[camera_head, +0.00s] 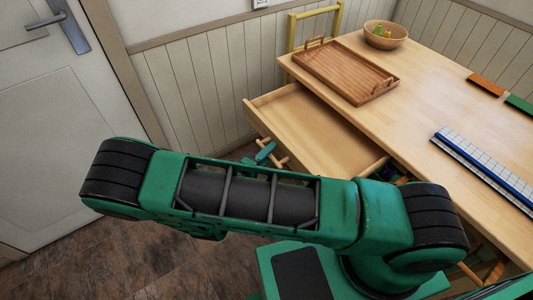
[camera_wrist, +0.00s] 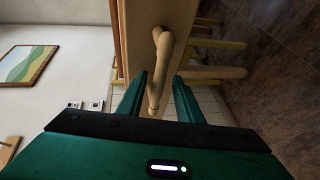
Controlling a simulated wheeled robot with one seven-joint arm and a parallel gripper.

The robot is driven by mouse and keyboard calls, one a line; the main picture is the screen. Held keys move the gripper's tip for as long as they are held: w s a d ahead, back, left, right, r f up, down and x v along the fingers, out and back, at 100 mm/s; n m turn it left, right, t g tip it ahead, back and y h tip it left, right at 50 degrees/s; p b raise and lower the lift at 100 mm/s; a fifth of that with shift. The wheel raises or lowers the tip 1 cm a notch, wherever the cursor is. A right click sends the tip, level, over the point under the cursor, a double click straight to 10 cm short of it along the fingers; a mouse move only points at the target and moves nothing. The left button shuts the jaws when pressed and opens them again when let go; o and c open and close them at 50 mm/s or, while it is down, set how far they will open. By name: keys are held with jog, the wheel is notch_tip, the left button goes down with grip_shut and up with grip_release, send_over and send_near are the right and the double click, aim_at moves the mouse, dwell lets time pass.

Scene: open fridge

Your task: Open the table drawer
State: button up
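The wooden table drawer (camera_head: 312,127) is pulled out from under the table's left side, and its bare inside shows in the head view. Its light wooden bar handle (camera_wrist: 156,92) runs across the middle of the wrist view, in front of the drawer front (camera_wrist: 135,35). My gripper (camera_wrist: 159,78) has its two green fingers on either side of the handle, apart, with a gap visible around the bar. In the head view, my gripper (camera_head: 265,153) is small beside the drawer front, partly hidden by my arm.
The table (camera_head: 430,100) carries a wooden tray (camera_head: 345,70), a bowl (camera_head: 386,35), an orange block (camera_head: 486,86), a green block (camera_head: 520,105) and a blue-and-white long item (camera_head: 487,165). A yellow chair (camera_head: 291,35) stands behind. A door (camera_head: 55,130) is at left; floor between is clear.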

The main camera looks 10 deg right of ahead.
jog(key=v, duration=1)
jog(key=shift+s+a, duration=0.2)
jog(key=shift+a, duration=0.1)
jog(key=w+d+r+m+g, duration=0.1)
jog(key=d+r+g, duration=0.1)
jog(key=d, duration=0.1)
jog(key=d+r+m+g, duration=0.2)
jog(key=d+r+g, duration=0.1)
jog(key=d, duration=0.1)
jog(key=w+d+r+m+g, duration=0.1)
jog(key=d+r+m+g, duration=0.1)
jog(key=d, duration=0.2)
jog(key=shift+w+r, duration=0.3)
jog(key=shift+r, duration=0.1)
jog(key=s+d+r+m+g+y, duration=0.35)
jog(key=s+d+r, duration=0.25)
jog(key=d+r, duration=0.3)
jog(key=s+d+r+m+g+y, duration=0.3)
jog(key=s+d+r+m+y, duration=0.25)
jog(key=d, duration=0.55)
jog(key=s+d+r+t+y, duration=0.2)
jog(key=s+r, duration=0.4)
jog(key=s, duration=0.5)
jog(key=shift+s+r+t+y, duration=0.3)
jog(key=shift+t+y, duration=0.05)
jog(key=shift+y, duration=0.05)
